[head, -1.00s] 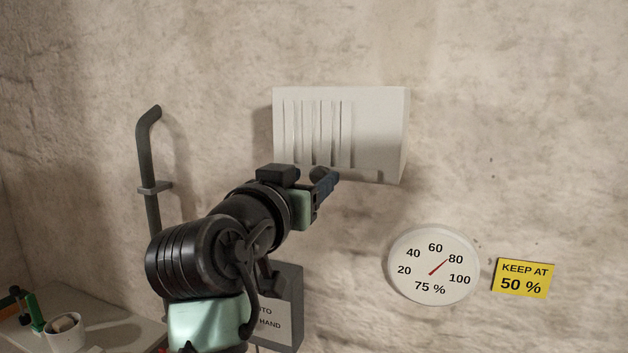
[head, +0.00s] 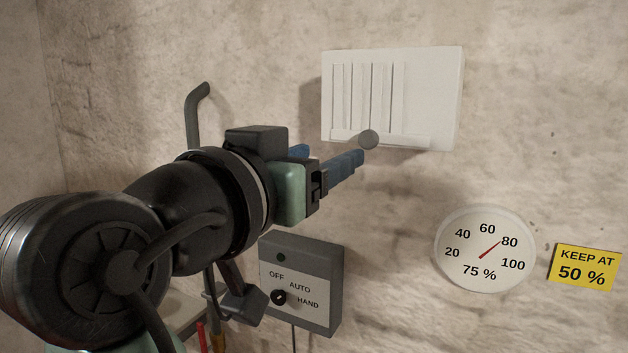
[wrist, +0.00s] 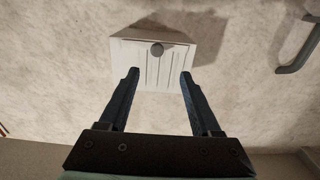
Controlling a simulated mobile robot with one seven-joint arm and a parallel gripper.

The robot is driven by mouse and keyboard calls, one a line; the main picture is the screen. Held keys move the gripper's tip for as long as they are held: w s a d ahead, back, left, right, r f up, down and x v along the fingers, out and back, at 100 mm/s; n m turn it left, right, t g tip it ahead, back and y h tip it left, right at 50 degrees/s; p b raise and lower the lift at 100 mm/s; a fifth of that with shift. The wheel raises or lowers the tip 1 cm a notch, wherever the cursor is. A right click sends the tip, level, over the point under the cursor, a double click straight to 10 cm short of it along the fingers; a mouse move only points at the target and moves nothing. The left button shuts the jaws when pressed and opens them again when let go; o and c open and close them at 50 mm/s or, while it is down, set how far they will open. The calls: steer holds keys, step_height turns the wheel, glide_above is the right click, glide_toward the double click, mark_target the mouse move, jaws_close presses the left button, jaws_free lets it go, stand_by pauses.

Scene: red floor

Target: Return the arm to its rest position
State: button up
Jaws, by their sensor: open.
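My gripper (head: 328,164) reaches to the right across the head view, toward the wall. Its two blue fingers are apart with nothing between them; they also show spread in the wrist view (wrist: 157,80).
A grey switch box (head: 319,305) marked OFF, AUTO, HAND is below the gripper. A round dial (head: 484,262) reads 75 %, beside a yellow sign (head: 583,268) saying KEEP AT 50 %. A grey pipe (head: 193,118) stands behind my arm. Bare wall lies between them.

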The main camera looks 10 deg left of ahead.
steer(key=shift+s+a, duration=0.25)
steer(key=shift+s, duration=0.45)
steer(key=s+d+r+n+t+y, duration=0.3)
steer(key=s+d+r+t+y, duration=0.2)
steer(key=s+t, duration=0.5)
step_height(320, 180, up, 3)
steer(key=shift+s+d+f+n+y+b, duration=0.2)
steer(key=shift+s+d+n+y+b, duration=0.25)
steer(key=shift+d, duration=0.4)
